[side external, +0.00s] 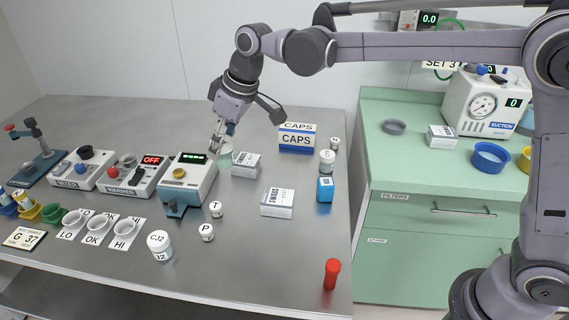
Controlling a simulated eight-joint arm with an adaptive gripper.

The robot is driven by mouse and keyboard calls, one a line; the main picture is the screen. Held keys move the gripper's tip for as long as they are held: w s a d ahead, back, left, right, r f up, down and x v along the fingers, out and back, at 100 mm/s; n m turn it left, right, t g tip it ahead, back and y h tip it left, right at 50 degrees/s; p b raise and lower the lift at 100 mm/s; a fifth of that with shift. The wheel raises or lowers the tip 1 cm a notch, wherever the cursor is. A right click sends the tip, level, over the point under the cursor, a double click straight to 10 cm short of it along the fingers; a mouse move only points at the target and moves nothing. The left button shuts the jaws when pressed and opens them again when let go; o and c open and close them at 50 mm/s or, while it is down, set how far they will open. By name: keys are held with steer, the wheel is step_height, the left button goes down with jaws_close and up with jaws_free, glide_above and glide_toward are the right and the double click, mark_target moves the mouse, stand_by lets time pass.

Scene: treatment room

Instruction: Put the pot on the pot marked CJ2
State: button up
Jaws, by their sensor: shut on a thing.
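The pot marked CJ2 (160,250) is a white jar standing upright near the table's front edge, with its marking on the lid and on the side. My gripper (218,143) points down over the back middle of the table, behind and to the right of that pot and well apart from it. It is shut on a small pale pot (226,158), seen just below the fingertips. The fingers hide part of this pot, and I cannot tell whether it touches the table.
Smaller white pots marked T (215,209) and P (206,233) stand near the CJ2 pot. A device with a green display (188,178) is left of my gripper. Boxes (278,203) lie to the right. A red tube (331,274) stands at the front right.

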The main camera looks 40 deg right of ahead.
steer(key=w+a+n, duration=0.1)
steer(key=a+n, duration=0.1)
steer(key=a, duration=0.5)
glide_above(157, 238)
step_height(157, 238, down, 8)
steer(key=shift+f+y, duration=0.3)
steer(key=shift+f, duration=1.5)
steer(key=shift+f, duration=0.15)
steer(key=o, duration=1.1)
steer(key=shift+o, duration=0.2)
